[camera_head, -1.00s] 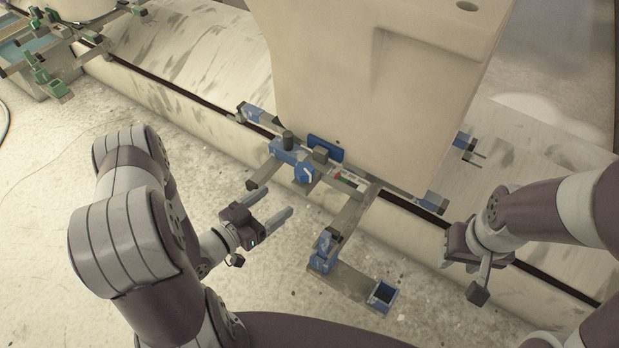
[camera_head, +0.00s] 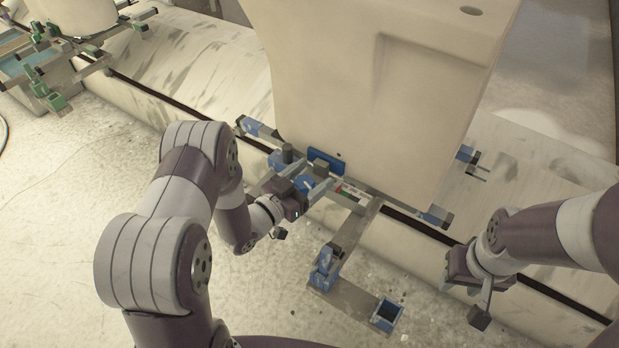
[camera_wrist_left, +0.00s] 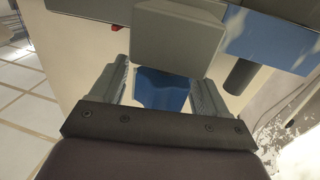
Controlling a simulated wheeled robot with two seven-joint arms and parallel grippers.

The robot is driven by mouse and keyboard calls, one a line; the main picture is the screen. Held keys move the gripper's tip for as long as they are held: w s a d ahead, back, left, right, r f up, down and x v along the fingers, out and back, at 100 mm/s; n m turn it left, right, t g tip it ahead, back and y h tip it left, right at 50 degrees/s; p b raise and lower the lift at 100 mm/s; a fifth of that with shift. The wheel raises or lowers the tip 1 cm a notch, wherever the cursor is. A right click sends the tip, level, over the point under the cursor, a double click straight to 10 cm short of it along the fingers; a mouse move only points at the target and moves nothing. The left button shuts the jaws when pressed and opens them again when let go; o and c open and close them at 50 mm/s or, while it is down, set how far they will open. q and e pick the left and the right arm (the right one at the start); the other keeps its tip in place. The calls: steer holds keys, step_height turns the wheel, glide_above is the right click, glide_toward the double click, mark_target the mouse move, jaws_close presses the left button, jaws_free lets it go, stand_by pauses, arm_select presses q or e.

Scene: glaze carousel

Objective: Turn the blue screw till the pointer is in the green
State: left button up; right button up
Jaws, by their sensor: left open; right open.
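The blue screw (camera_head: 304,183) sits on the front of the blue-and-grey clamp frame, below the big beige block. My left gripper (camera_head: 309,179) is open at the screw, one finger to each side of it. In the left wrist view the blue screw (camera_wrist_left: 160,90) lies between the two grey fingers (camera_wrist_left: 160,92), with gaps visible beside it. The gauge strip (camera_head: 347,192) is right of the screw; a little red shows, but its pointer and green part cannot be made out. My right gripper (camera_head: 482,290) is open and empty at the lower right, away from the frame.
The beige block (camera_head: 370,100) rises just behind the screw. A grey arm of the frame (camera_head: 352,225) reaches toward me, ending near a small blue open box (camera_head: 386,315). A green-fitted frame (camera_head: 52,90) stands far left. The floor at left is clear.

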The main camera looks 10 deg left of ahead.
arm_select(q)
steer(key=c, duration=1)
steer(key=shift+o, duration=0.2)
steer(key=shift+m+g+h, duration=0.3)
steer(key=shift+h, duration=0.1)
steer(key=m+g+h, duration=0.4)
steer(key=h, duration=0.1)
steer(key=shift+s+d+g, duration=0.2)
steer(key=shift+s+g, duration=0.05)
steer(key=shift+g, duration=0.05)
steer(key=shift+s+d+m+g+h, duration=0.15)
steer(key=shift+m+g+h, duration=0.45)
steer(key=shift+m+g, duration=0.55)
steer(key=shift+s+m+g+h, duration=0.1)
steer(key=shift+m+g+h, duration=0.65)
steer(key=shift+g, duration=0.7)
steer(key=shift+m+g, duration=0.3)
